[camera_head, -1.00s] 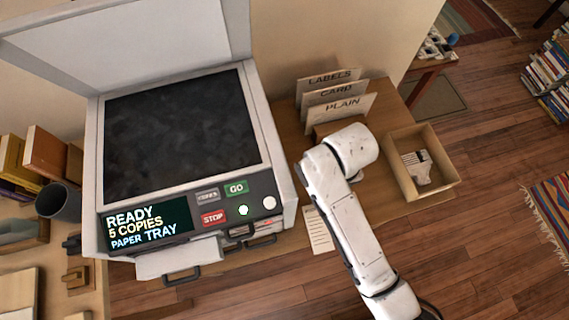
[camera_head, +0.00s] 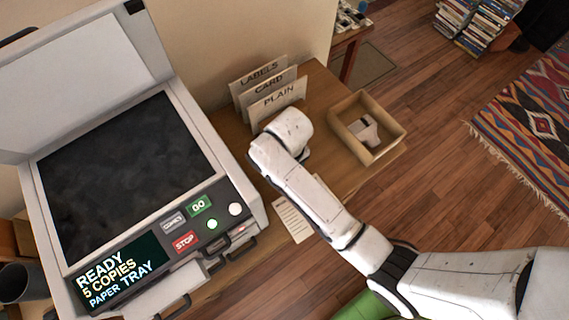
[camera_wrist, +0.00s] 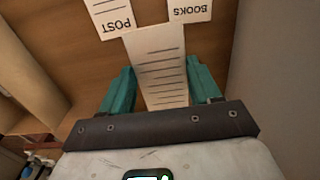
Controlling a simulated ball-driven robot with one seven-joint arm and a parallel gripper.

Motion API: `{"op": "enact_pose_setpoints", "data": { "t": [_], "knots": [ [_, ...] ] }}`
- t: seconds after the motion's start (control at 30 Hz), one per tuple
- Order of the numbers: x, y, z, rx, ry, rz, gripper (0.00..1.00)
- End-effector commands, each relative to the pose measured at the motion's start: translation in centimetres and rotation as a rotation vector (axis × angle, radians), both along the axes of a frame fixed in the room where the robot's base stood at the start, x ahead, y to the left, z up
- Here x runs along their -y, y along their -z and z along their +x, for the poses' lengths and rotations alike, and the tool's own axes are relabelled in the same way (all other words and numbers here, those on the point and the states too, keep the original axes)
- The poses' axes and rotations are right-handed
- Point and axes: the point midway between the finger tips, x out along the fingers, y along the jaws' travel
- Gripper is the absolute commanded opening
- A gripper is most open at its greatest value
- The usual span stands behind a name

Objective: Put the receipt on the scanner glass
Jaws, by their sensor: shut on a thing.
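The printer-scanner stands at left in the head view, its lid (camera_head: 75,65) raised and its dark scanner glass (camera_head: 125,170) bare. In the wrist view, my gripper (camera_wrist: 159,68) has its teal fingers on either side of a pale lined paper strip, the receipt (camera_wrist: 158,50), and is shut on it. Its heading is not visible. Slips marked POST (camera_wrist: 110,18) and BOOKS (camera_wrist: 190,10) lie beyond it on the wood. In the head view, my arm hides the gripper and the held strip, to the right of the scanner.
Upright dividers marked LABELS, CARD and PLAIN (camera_head: 277,98) stand behind my arm. An open box (camera_head: 390,148) with a pale item inside is right of them. A lined sheet (camera_head: 292,218) lies by the desk's front edge. The scanner's panel reads READY, 5 COPIES.

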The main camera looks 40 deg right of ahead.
Motion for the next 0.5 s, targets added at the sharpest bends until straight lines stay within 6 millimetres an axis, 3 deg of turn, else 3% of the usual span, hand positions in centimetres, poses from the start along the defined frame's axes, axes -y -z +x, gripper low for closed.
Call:
{"op": "enact_pose_setpoints", "data": {
  "t": [0.2,0.5],
  "knots": [
    [0.8,2.9,2.3,0.000,0.002,0.000,0.29],
    [1.2,5.2,3.2,-0.002,0.001,0.000,0.29]
  ]
}}
